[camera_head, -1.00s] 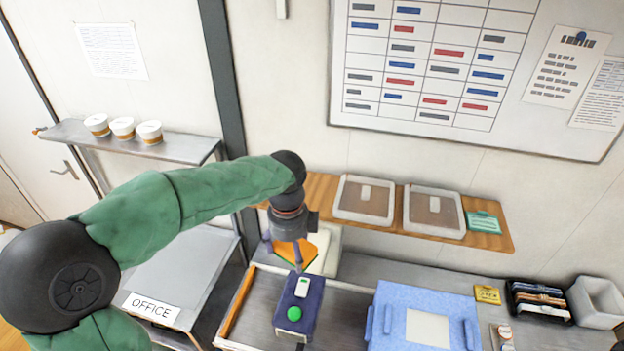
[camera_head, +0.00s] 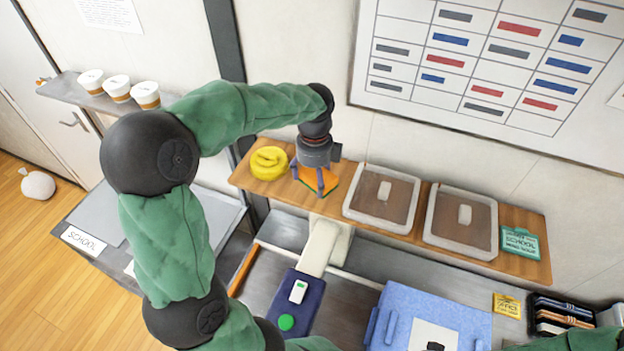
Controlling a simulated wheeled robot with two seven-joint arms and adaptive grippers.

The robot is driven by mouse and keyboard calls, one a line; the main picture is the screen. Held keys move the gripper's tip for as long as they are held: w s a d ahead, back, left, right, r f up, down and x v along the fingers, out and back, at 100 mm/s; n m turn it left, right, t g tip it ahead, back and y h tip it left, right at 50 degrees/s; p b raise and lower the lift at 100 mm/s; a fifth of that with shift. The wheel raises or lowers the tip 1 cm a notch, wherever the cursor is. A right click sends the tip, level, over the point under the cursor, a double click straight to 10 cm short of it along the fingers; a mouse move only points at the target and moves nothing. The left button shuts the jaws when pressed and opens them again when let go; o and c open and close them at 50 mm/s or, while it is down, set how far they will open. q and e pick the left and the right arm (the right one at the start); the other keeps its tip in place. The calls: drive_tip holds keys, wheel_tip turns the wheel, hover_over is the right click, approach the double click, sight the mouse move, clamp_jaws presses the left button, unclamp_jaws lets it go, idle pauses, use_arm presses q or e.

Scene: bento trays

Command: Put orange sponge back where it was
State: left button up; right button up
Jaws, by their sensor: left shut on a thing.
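The orange sponge (camera_head: 330,186), with a green layer at its edge, is at the wooden wall shelf (camera_head: 285,190), just right of a yellow folded cloth (camera_head: 268,164). My left gripper (camera_head: 320,188) points down and is shut on the sponge. The sponge is at or just above the shelf surface; I cannot tell if it touches. The gripper fingers hide part of it. My right sleeve shows at the bottom right edge, but its gripper cannot be made out.
Two lidded clear boxes (camera_head: 352,208) (camera_head: 432,228) and a green card (camera_head: 520,242) stand on the same shelf to the right. Below are a blue case (camera_head: 300,292), a light blue tray (camera_head: 470,312) and a yellow note (camera_head: 507,305). Cups (camera_head: 117,88) stand on the left shelf.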

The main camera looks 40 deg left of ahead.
sight(311, 173)
use_arm(q)
drive_tip(key=w+a+f, duration=0.1)
drive_tip(key=f, duration=0.1)
drive_tip(key=w+a+f, duration=0.1)
drive_tip(key=a, duration=0.1)
drive_tip(key=w+a+f, duration=0.1)
drive_tip(key=w+f, duration=0.1)
drive_tip(key=shift+w+a+f, duration=0.1)
drive_tip(key=shift+a+f, duration=0.1)
drive_tip(key=shift+f, duration=0.1)
drive_tip(key=shift+w+a+f, duration=0.3)
drive_tip(key=shift+f, duration=0.3)
use_arm(e)
drive_tip(key=shift+f, duration=0.1)
use_arm(q)
wheel_tip(311, 173, down, 3)
drive_tip(key=shift+w+a+f+b, duration=0.1)
drive_tip(key=shift+w+f+b, duration=0.1)
drive_tip(key=shift+b, duration=1.05)
use_arm(e)
wheel_tip(311, 173, down, 2)
drive_tip(key=shift+f, duration=0.15)
use_arm(q)
drive_tip(key=shift+s, duration=0.15)
drive_tip(key=o, duration=1)
drive_tip(key=shift+f, duration=0.1)
drive_tip(key=shift+c, duration=0.2)
